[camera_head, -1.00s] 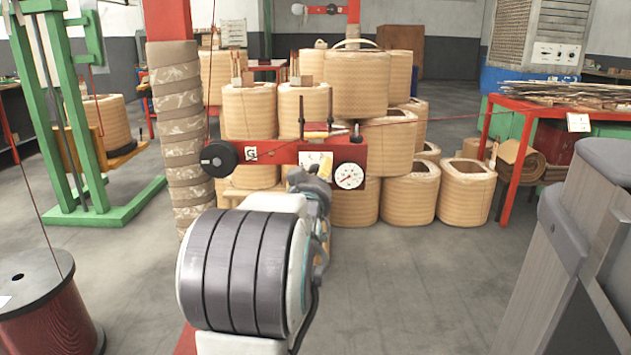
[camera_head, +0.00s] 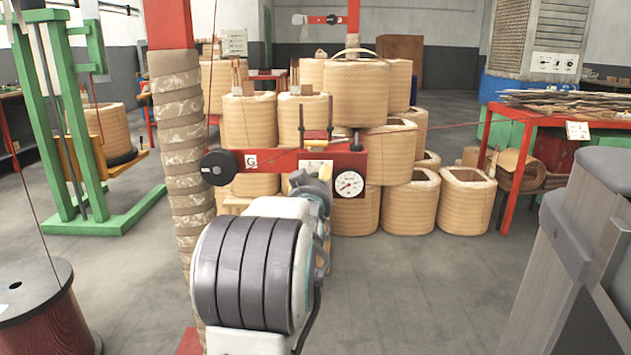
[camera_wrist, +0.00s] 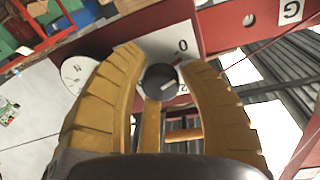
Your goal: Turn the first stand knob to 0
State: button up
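The stand knob (camera_wrist: 162,82) is a dark round knob with a white pointer line, in the wrist view. Its white plate carries a printed 0 up and to the right of the knob and what looks like a 2 at its right. The pointer line runs toward the right, not at the 0. In the head view my gripper (camera_head: 325,178) is at the red stand (camera_head: 285,158), and my arm hides the knob.
A round gauge (camera_head: 348,184) sits on the stand just right of my gripper. A black disc (camera_head: 217,167) is at the stand's left end beside a wrapped post (camera_head: 182,150). Tan coils (camera_head: 408,200) stand behind. A red wire spool (camera_head: 45,315) is at front left.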

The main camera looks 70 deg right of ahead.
grip_shut()
jog(key=shift+n, duration=1.5)
jog(key=shift+o, duration=2.3)
grip_release()
